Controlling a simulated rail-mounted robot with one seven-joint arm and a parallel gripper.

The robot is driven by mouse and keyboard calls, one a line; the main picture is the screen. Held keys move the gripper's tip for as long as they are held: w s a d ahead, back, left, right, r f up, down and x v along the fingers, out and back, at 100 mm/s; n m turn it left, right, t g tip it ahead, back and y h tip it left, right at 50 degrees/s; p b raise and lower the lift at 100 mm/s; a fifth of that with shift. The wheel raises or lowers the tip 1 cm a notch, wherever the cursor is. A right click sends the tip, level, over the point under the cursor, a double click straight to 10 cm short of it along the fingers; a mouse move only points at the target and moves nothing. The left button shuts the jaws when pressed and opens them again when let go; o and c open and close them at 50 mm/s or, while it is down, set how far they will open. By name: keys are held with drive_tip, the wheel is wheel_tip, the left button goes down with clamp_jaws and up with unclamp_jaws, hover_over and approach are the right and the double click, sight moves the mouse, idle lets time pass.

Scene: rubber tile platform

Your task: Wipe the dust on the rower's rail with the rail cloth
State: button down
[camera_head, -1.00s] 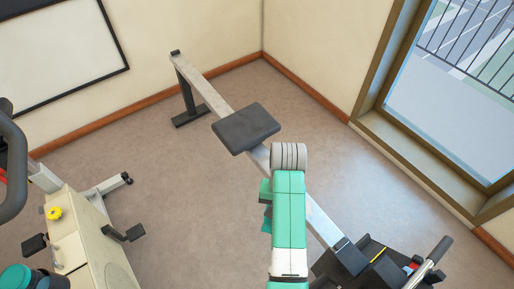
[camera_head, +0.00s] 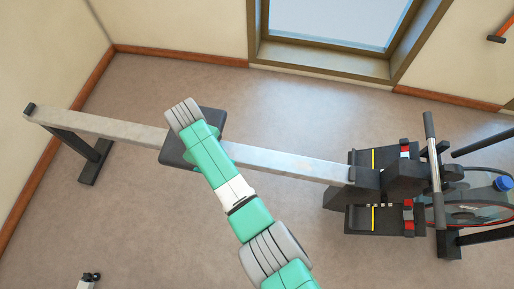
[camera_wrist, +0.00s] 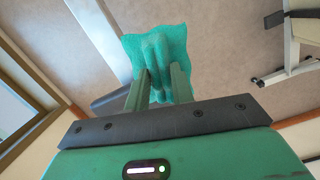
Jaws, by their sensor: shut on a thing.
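The rower's rail (camera_head: 285,164) is a long pale beam running across the head view, from a dark leg at left to the footrests at right. Its mottled surface does not let me tell dust clearly. The dark seat (camera_head: 176,151) sits on the rail, partly covered by my arm. In the wrist view, my gripper (camera_wrist: 160,88) is shut on the teal rail cloth (camera_wrist: 157,48), which is bunched between the fingers and spreads beyond them. A pale beam, apparently the rail (camera_wrist: 97,28), passes behind the cloth; contact cannot be told. My arm hides the gripper in the head view.
The rower's footrests (camera_head: 372,218), handle (camera_head: 432,150) and flywheel housing (camera_head: 470,207) stand at right. A window (camera_head: 335,20) is in the wall behind. Bare floor (camera_head: 150,235) lies in front of the rail. A pale machine frame (camera_wrist: 291,45) shows at right in the wrist view.

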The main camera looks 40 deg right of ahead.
drive_tip(key=s+d+f+n+b, duration=0.2)
drive_tip(key=s+d+f+n, duration=0.3)
drive_tip(key=d, duration=0.8)
drive_tip(key=s+d+f+n+t+b, duration=0.1)
drive_tip(key=s+d+f+n+b, duration=0.2)
drive_tip(key=d, duration=1.1)
wheel_tip(320, 180, down, 6)
drive_tip(key=s+n, duration=0.2)
drive_tip(key=n, duration=0.2)
drive_tip(key=shift+s+f+t+h, duration=0.15)
drive_tip(key=shift+t+h, duration=0.15)
drive_tip(key=shift+f, duration=0.1)
drive_tip(key=shift+f+b, duration=1.85)
drive_tip(key=shift+f, duration=0.2)
drive_tip(key=shift+f, duration=0.1)
drive_tip(key=shift+f+b, duration=0.8)
